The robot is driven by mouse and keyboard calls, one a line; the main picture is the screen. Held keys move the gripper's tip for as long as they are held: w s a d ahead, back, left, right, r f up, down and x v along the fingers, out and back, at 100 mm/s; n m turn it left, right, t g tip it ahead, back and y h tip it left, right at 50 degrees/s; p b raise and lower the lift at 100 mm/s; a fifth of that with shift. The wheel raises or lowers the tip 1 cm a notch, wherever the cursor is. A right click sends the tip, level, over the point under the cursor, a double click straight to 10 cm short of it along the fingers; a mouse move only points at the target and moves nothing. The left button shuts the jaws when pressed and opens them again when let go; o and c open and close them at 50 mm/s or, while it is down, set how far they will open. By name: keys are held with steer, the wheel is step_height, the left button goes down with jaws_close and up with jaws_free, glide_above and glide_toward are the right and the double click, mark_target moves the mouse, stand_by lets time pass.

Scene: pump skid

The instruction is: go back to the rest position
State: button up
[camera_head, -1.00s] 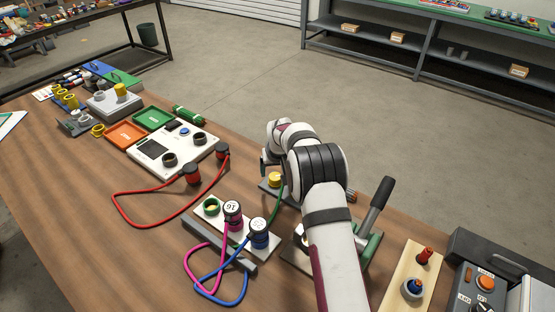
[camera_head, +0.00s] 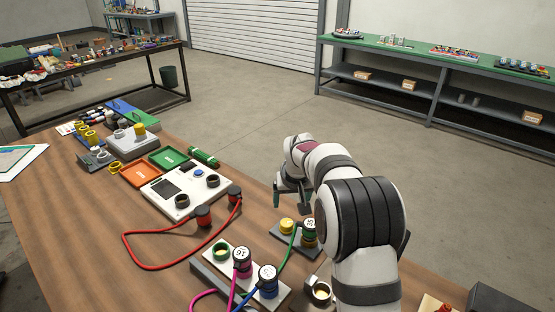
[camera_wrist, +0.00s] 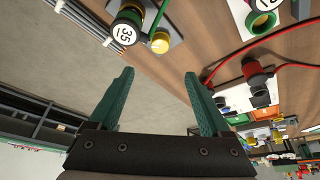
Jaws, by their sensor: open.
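My gripper (camera_wrist: 158,100) is open and empty in the wrist view, its two green fingers apart with floor and table edge behind them. In the head view my gripper (camera_head: 292,198) is at the far edge of the wooden table, above and just beyond a dark plate. That plate carries a yellow knob (camera_head: 287,226) and a dark cylinder marked 35 (camera_head: 310,229) with a green cable. The marked cylinder also shows at the top of the wrist view (camera_wrist: 126,30), apart from my fingers.
Numbered plugs 16 (camera_head: 242,257) and another (camera_head: 268,275) stand on a white block near the front. A white panel (camera_head: 160,192) with red-cabled plugs, an orange tray (camera_head: 140,174) and a green tray (camera_head: 168,157) lie left. Open floor is beyond the table.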

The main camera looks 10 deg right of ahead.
steer(key=s+a+r+m+g, duration=0.15)
steer(key=s+r, duration=0.25)
steer(key=s, duration=0.8)
steer(key=s+r+m+g, duration=0.15)
steer(key=s+r, duration=0.25)
steer(key=s, duration=0.7)
steer(key=s+a+f+m+y, duration=0.1)
steer(key=s, duration=0.9)
steer(key=s+a+f+m+g, duration=0.1)
steer(key=s+f, duration=0.1)
steer(key=s, duration=0.8)
steer(key=shift+a+g+y, duration=0.15)
steer(key=shift+g+y, duration=0.15)
steer(key=shift+y, duration=0.1)
steer(key=shift+f, duration=0.1)
